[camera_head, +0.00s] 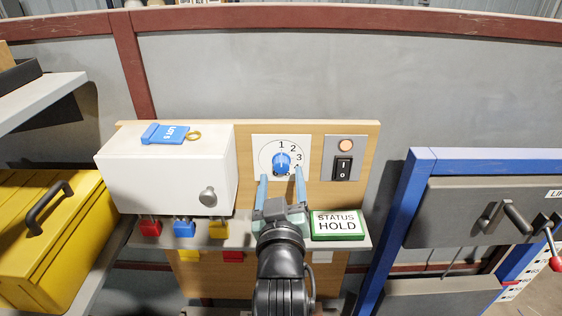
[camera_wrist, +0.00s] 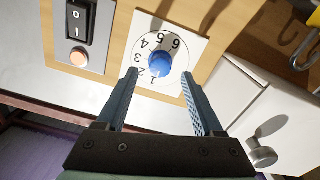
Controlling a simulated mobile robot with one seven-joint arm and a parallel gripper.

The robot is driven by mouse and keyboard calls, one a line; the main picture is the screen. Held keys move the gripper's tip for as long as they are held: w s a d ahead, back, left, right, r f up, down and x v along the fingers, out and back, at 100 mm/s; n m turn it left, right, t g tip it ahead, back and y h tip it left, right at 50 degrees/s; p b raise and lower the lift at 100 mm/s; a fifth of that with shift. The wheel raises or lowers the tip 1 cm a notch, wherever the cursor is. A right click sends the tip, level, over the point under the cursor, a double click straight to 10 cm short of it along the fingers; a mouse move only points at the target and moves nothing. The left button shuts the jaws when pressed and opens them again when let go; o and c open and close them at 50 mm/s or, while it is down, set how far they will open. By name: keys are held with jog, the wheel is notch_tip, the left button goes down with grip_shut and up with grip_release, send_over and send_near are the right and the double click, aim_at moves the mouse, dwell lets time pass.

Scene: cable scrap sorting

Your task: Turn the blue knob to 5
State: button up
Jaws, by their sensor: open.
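The blue knob (camera_head: 281,160) sits on a white square dial plate (camera_head: 260,143) on the wooden board. In the wrist view the knob (camera_wrist: 160,62) is seen upside down, with the numbers 1 to 6 around it. I cannot clearly tell which number its pointer marks. My gripper (camera_head: 281,176) is open below the knob in the head view. In the wrist view my gripper (camera_wrist: 158,74) has one finger on each side of the knob, with gaps between fingers and knob.
A switch panel (camera_head: 344,145) with an orange lamp is right of the dial. A green-framed STATUS HOLD sign (camera_head: 337,224) stands below right. Padlocks (camera_head: 184,228) hang below the box.

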aim_at(281, 168)
jog(key=shift+w+p, duration=0.45)
jog(key=shift+w, duration=1.45)
grip_shut()
